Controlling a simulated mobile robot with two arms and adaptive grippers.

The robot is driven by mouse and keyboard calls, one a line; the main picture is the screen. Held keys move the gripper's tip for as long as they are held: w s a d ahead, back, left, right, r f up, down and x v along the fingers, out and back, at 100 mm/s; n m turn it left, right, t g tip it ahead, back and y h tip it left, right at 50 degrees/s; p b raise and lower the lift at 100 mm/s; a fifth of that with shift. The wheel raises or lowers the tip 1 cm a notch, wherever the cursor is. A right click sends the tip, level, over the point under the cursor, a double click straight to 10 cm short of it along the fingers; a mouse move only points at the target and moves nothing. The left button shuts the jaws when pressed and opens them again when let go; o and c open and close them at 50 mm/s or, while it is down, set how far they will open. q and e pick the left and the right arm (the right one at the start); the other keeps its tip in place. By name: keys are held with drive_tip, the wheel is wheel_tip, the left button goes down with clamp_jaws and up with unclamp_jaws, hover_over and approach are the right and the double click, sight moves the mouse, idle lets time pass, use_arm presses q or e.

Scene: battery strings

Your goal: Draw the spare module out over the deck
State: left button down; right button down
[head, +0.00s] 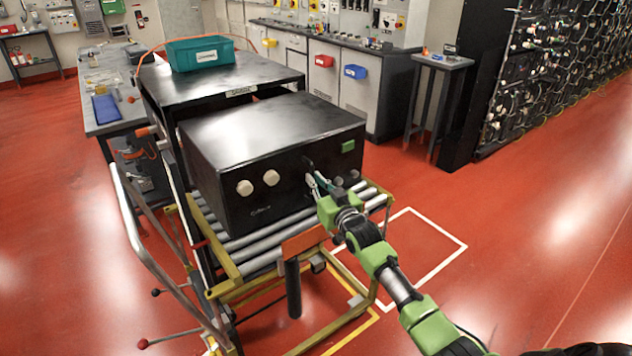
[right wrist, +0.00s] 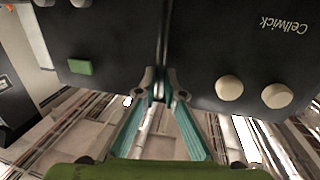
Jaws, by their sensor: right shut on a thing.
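The spare module (head: 270,150) is a large black box with cream round knobs and a green patch on its front. It sits on the roller deck (head: 262,262), which has grey rollers and a yellow frame. Its back end is close to the open black housing (head: 225,78); whether its rear is still inside is hidden. My right gripper (head: 314,181) is at the middle of the module's front face. In the right wrist view, its teal fingers (right wrist: 158,88) are closed on a narrow dark pull on that face (right wrist: 162,45). My left gripper is out of view.
A teal bin (head: 200,53) stands on the housing. A metal handrail (head: 150,245) runs along the deck's left side. A workbench (head: 103,95) is at the left, and a dark battery rack (head: 540,75) at the right. Red floor in front and right is clear.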

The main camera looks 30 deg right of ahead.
drive_tip(key=c, duration=2.2)
unclamp_jaws()
drive_tip(key=shift+w+d+r, duration=0.1)
drive_tip(key=shift+d+r, duration=0.35)
drive_tip(key=shift+r, duration=0.25)
drive_tip(key=shift+o, duration=0.2)
drive_tip(key=s, duration=1.2)
drive_tip(key=shift+a+f, duration=0.3)
drive_tip(key=shift+s, duration=0.1)
